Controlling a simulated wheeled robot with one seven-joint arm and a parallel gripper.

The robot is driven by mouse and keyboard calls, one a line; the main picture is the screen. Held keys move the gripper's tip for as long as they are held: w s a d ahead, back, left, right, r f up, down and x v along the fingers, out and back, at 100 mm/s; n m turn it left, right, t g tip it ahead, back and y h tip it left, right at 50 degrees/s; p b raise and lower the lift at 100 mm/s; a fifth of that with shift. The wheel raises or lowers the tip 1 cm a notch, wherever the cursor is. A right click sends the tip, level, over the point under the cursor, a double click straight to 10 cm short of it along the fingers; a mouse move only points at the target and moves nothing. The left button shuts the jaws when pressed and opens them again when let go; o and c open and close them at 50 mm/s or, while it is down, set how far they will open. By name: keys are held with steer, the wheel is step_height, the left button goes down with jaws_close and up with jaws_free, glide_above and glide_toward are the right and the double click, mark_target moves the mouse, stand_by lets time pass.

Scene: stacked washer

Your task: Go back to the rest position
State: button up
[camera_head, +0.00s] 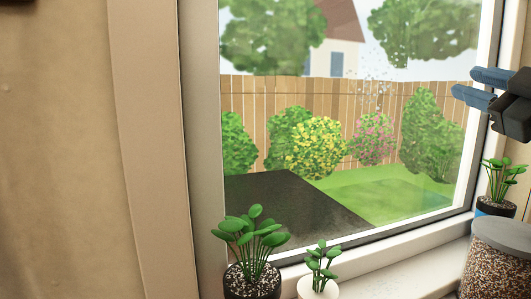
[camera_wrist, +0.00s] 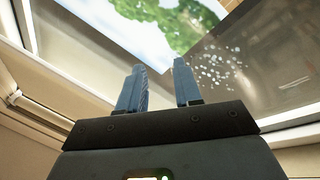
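My gripper (camera_head: 472,84) is at the upper right edge of the head view, with two blue fingers pointing left in front of the window. In the wrist view my gripper (camera_wrist: 158,75) shows both fingers spread apart with nothing between them. It is open and empty. The washer is not seen in either view.
A window (camera_head: 345,130) fills much of the head view. On its sill stand a dark-potted plant (camera_head: 252,282), a white-potted plant (camera_head: 318,287), a blue-potted plant (camera_head: 495,208) and a speckled jar (camera_head: 494,265) below my gripper. A bare beige wall (camera_head: 55,150) is on the left.

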steer(key=s+a+f+m+h, duration=0.1)
steer(key=a+f+m+h, duration=0.15)
steer(key=f, duration=0.65)
steer(key=s+a+f+m+h, duration=0.15)
steer(key=f+m, duration=0.25)
steer(key=f, duration=0.6)
steer(key=s+a+f+m+g+h, duration=0.1)
steer(key=s+a+f+m, duration=0.1)
steer(key=s+f, duration=0.4)
steer(key=s+a+f+m+g, duration=0.1)
steer(key=s+a+f+m, duration=0.2)
steer(key=f, duration=0.6)
steer(key=s+a+f+g, duration=0.15)
steer(key=s+f, duration=0.25)
steer(key=s, duration=0.4)
steer(key=s+a+f+g, duration=0.15)
steer(key=s+f, duration=0.25)
steer(key=s, duration=0.4)
steer(key=s+a+g+y, duration=0.1)
steer(key=s, duration=1.6)
steer(key=shift+a+r, duration=0.2)
steer(key=shift+a, duration=0.2)
